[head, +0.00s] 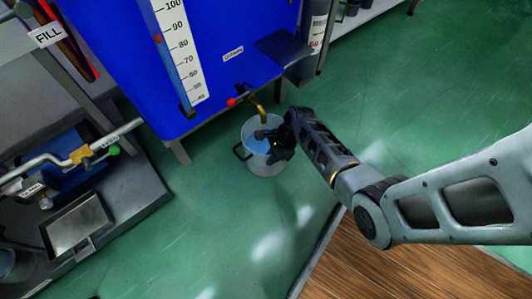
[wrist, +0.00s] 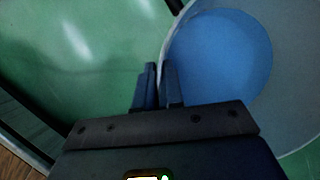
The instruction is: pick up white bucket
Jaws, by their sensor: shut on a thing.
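The white bucket (head: 264,161) is a pale, translucent pail with a dark handle at its left side. It stands on the green floor below a brass tap in the head view, with blue showing inside. In the wrist view the bucket (wrist: 290,112) fills the right side, its blue inside (wrist: 220,55) in sight. My gripper (head: 270,144) is at the bucket's upper right side in the head view. In the wrist view my gripper (wrist: 158,85) has its two fingers close together on the bucket's rim. The gripped part of the rim is mostly hidden between the fingers.
A large blue tank (head: 205,50) with a scale stands right behind the bucket, its brass tap (head: 262,113) just above. A grey bench (head: 120,200) with pipes and a metal tray (head: 77,224) is at left. Green floor is clear at right; a wooden surface (head: 390,270) lies in front.

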